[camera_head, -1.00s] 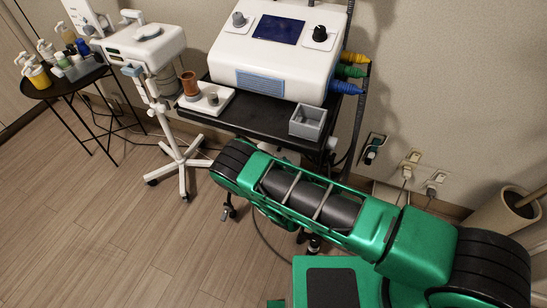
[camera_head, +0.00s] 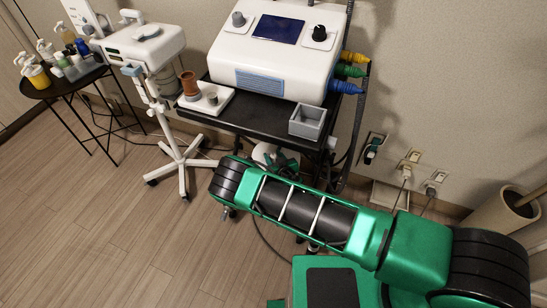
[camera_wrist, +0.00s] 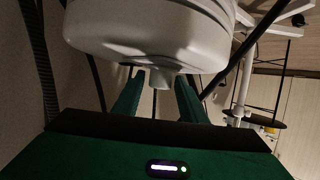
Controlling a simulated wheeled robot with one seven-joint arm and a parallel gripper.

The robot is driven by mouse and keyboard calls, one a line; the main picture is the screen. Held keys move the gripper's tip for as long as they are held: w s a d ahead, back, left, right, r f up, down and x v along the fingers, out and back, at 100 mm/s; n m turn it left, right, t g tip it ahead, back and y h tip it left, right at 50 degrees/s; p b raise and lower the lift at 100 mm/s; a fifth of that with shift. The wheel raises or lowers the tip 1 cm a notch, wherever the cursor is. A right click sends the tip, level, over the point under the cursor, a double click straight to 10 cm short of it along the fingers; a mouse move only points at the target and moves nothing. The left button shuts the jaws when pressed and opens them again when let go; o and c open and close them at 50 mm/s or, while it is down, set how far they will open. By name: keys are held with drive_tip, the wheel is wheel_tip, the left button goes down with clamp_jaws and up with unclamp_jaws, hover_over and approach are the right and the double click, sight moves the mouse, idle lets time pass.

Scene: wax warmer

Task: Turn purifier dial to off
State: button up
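A white rounded body (camera_wrist: 150,32) fills the top of the wrist view, with a small pale stub (camera_wrist: 161,78) on its underside. It may be the purifier and its dial, but I see no markings. My gripper (camera_wrist: 158,88) is open, with its two green fingers on either side of the stub; I cannot tell whether they touch it. In the head view, part of my green gripper (camera_head: 283,162) shows under the black cart, beside a white rounded thing (camera_head: 264,153). A white console (camera_head: 273,55) on the cart has a grey knob (camera_head: 238,19) and a black knob (camera_head: 319,33).
The black cart shelf (camera_head: 255,112) above my gripper holds a grey open box (camera_head: 307,121) and a white tray (camera_head: 218,108). Hoses hang at its right, near wall outlets (camera_head: 413,157). A wheeled white stand (camera_head: 180,165) is at left. The floor at lower left is clear.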

drive_tip(key=c, duration=0.7)
drive_tip(key=shift+s+d+f+n+g+y, duration=0.1)
drive_tip(key=shift+d+f+n+g+y, duration=0.2)
drive_tip(key=shift+c, duration=0.2)
drive_tip(key=shift+a+n+g+y, duration=0.1)
drive_tip(key=shift+n+g+y, duration=0.2)
drive_tip(key=shift+n+y, duration=0.6)
drive_tip(key=shift+n+g+y, duration=0.6)
drive_tip(key=shift+n+y, duration=0.2)
drive_tip(key=shift+n, duration=0.2)
drive_tip(key=shift+r+n+g+y, duration=0.1)
drive_tip(key=shift+n+g+y, duration=0.3)
